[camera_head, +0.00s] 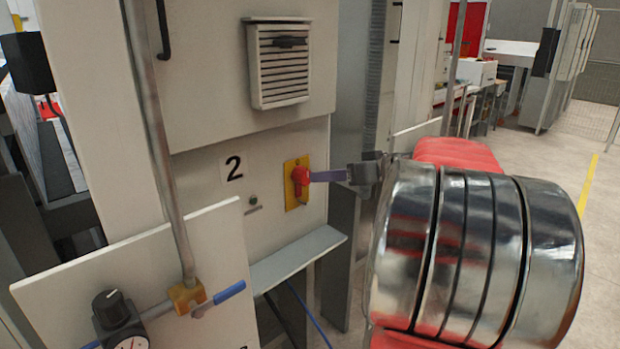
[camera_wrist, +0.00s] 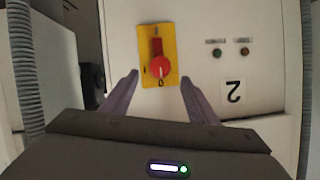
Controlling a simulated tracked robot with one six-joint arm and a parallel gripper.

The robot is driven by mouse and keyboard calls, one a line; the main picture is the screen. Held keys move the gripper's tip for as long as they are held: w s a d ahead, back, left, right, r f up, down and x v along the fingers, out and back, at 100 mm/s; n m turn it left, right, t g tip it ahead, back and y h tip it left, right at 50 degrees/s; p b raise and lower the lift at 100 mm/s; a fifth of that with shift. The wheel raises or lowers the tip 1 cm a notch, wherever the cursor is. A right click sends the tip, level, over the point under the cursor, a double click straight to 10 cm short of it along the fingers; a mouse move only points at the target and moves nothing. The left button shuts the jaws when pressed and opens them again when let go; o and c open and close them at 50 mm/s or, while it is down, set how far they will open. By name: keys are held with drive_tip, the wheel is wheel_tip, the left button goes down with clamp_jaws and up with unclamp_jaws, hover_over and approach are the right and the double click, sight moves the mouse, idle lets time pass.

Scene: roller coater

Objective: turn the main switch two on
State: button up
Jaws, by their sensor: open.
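The main switch two is a red rotary knob (camera_head: 300,176) on a yellow plate (camera_head: 290,200), set in a cream panel beside a black number 2 (camera_head: 232,167). In the wrist view the red knob (camera_wrist: 160,66) sits ahead of my fingertips, a little above the gap between them. The view is upside down, with the 2 inverted at the right. A "0" mark shows just below the knob. My gripper (camera_wrist: 159,78) is open, its two purple fingers spread either side of the knob.
A vented grille (camera_head: 281,63) is above the switch. A grey ledge (camera_head: 298,259) juts out below it. Open floor (camera_head: 540,190) lies at the right.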

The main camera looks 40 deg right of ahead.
sight(308, 177)
drive_tip(key=x, duration=0.7)
drive_tip(key=shift+w+f, duration=0.1)
drive_tip(key=shift+w, duration=0.3)
drive_tip(key=shift+c, duration=0.2)
drive_tip(key=c, duration=1)
